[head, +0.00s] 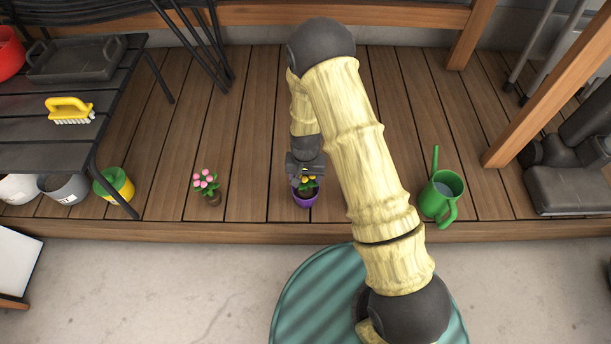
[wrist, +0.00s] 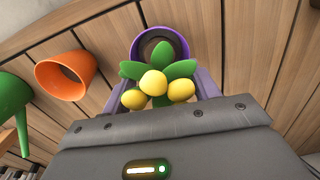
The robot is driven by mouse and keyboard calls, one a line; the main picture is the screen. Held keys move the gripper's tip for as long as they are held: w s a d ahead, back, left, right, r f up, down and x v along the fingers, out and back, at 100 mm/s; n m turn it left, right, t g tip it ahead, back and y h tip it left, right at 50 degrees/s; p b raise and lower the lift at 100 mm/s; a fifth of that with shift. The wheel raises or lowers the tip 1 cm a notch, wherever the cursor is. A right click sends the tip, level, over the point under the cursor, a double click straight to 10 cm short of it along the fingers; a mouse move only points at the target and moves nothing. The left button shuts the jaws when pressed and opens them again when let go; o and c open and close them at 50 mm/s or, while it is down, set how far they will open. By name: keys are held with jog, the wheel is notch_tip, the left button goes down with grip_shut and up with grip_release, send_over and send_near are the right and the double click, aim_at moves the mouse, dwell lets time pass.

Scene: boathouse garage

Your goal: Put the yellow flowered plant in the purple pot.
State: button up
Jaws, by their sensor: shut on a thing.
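The yellow flowered plant (head: 308,182) shows yellow blooms and green leaves in the head view, right under my gripper (head: 305,176). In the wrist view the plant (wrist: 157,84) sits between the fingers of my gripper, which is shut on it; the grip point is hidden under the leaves. The purple pot (head: 305,200) stands upright on the wooden deck, directly below the plant. In the wrist view the pot's rim (wrist: 184,38) shows just beyond the leaves, with a dark inside. I cannot tell whether the plant's base is inside the pot.
A pink-flowered plant (head: 207,186) stands left of the pot on the deck (head: 255,130). A green watering can (head: 440,194) stands to the right. An orange pot (wrist: 66,76) shows in the wrist view. A dark table (head: 60,157) is at left.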

dwell(0.3)
jog(key=shift+f, duration=0.75)
jog(key=shift+f+b, duration=0.2)
jog(key=shift+b, duration=0.1)
jog(key=o, duration=1.5)
notch_tip(320, 180, up, 17)
jog(key=p, duration=0.8)
jog(key=shift+r, duration=0.2)
